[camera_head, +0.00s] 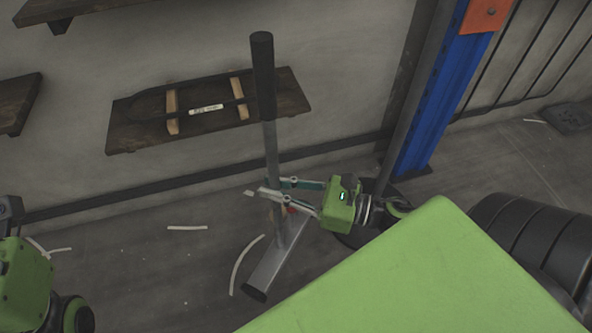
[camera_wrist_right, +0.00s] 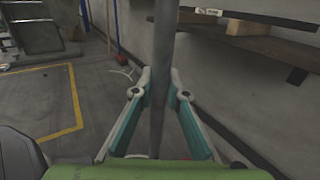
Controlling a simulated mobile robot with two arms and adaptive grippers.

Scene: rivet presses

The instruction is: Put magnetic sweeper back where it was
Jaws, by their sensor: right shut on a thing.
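The magnetic sweeper (camera_head: 270,140) has a long grey pole, a black handle grip at the top and a flat grey bar-shaped head (camera_head: 278,265) at the bottom. It stands near upright in front of the wall. My right gripper (camera_head: 272,188) is shut on its pole, below the middle. In the right wrist view the pole (camera_wrist_right: 162,60) runs between the two fingers (camera_wrist_right: 160,82). I cannot tell whether the head touches the floor. Part of my left arm shows at the lower left of the head view, but its fingers are not visible.
A dark wooden wall shelf (camera_head: 290,92) with a labelled rack is behind the sweeper. A blue post (camera_head: 435,90) stands to the right. Pale curved strips (camera_head: 245,264) lie on the floor. A yellow floor line (camera_wrist_right: 77,100) shows in the wrist view.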

